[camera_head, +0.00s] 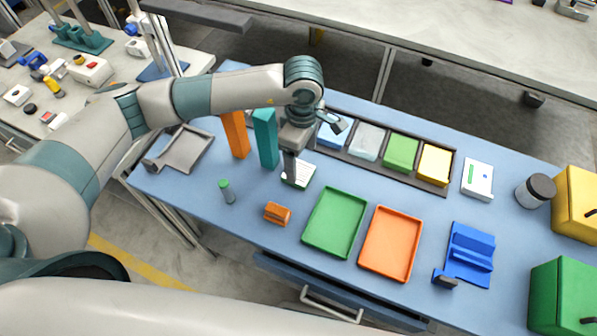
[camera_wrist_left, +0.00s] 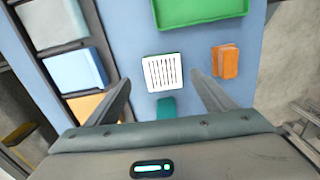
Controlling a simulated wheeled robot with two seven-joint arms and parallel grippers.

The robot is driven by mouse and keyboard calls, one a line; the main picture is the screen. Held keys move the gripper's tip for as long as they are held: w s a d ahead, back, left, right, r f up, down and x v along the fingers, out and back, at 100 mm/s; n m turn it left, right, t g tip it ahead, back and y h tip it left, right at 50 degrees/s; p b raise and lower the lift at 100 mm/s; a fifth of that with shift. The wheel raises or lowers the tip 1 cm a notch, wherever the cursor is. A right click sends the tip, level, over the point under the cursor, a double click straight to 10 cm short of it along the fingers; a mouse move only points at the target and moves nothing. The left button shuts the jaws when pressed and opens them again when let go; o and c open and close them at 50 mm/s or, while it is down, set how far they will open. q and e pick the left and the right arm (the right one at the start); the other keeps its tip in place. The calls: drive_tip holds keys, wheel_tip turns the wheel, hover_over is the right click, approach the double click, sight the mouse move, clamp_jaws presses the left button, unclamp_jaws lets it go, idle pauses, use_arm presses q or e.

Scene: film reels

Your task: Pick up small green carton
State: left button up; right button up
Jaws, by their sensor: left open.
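A small green carton (camera_head: 401,153) lies in a compartment of the long grey bin (camera_head: 331,143), between a white and a yellow one. A teal upright block (camera_head: 265,138) stands just left of the gripper. My right gripper is not in view.
An orange upright block (camera_head: 235,133) stands beside the teal one. A green tray (camera_head: 334,222) and an orange tray (camera_head: 390,243) lie in front. A small orange block (camera_head: 277,213) and green-capped vial (camera_head: 226,191) are nearer. A larger green box (camera_head: 562,298) stands far right.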

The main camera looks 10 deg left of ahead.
sight(298, 171)
use_arm(q)
drive_tip(key=shift+s+a+f+p, duration=0.1)
drive_tip(key=shift+a+f+p, duration=0.05)
drive_tip(key=shift+f+p, duration=0.3)
drive_tip(key=f+p, duration=0.2)
drive_tip(key=f, duration=0.1)
drive_tip(key=shift+s+a+f, duration=0.15)
drive_tip(key=shift+a+f, duration=0.05)
drive_tip(key=shift+f, duration=0.45)
drive_tip(key=shift+c, duration=0.7)
drive_tip(key=c, duration=1)
